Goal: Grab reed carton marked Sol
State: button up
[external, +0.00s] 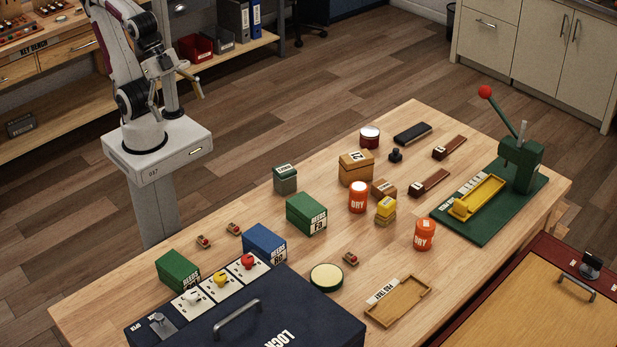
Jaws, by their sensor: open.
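Three reed cartons stand on the wooden table. A green carton (176,268) is at the left, its label partly hidden by the dark case. A blue carton (264,241) is right of it, with a label that seems to read "Reeds Re". Another green carton (304,211) is farther back, with a label that seems to read "Reeds Fa". I cannot clearly read "Sol" on any carton. My gripper (196,83) is open and empty, raised near my base at the upper left, well away from the cartons.
A dark blue case (255,318) with colored knobs fills the front left. Orange tins (358,197), (425,234), a brown box (356,168) and yellow blocks (386,210) stand mid-table. A green lever press (520,163) is at right. A wooden tray (408,307) lies in front.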

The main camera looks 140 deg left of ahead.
jog(key=w+a+r+m+t+y, duration=0.1)
jog(key=w+a+r+t, duration=0.1)
jog(key=w, duration=0.8)
jog(key=w+a+r+m+t+y, duration=0.1)
jog(key=w+a+r+m+t, duration=0.15)
jog(key=w, duration=0.75)
jog(key=w+d+f+m+t+h, duration=0.1)
jog(key=w+d+m+h, duration=0.15)
jog(key=w, duration=0.45)
jog(key=w+d+f+m+t+h, duration=0.1)
jog(key=w+d, duration=0.2)
jog(key=w, duration=0.4)
jog(key=w+d+f+m+g+h, duration=0.1)
jog(key=w+d+f+m+h, duration=0.2)
jog(key=w+d+f, duration=0.15)
jog(key=m+g+h, duration=0.6)
jog(key=g+h, duration=0.3)
jog(key=g, duration=0.1)
send_near(179, 262)
jog(key=w+d+f, duration=0.1)
jog(key=d, duration=0.2)
jog(key=shift+s+f+m+h, duration=0.3)
jog(key=shift+f+h, duration=0.05)
jog(key=shift+f, duration=0.05)
jog(key=shift+x, duration=1.35)
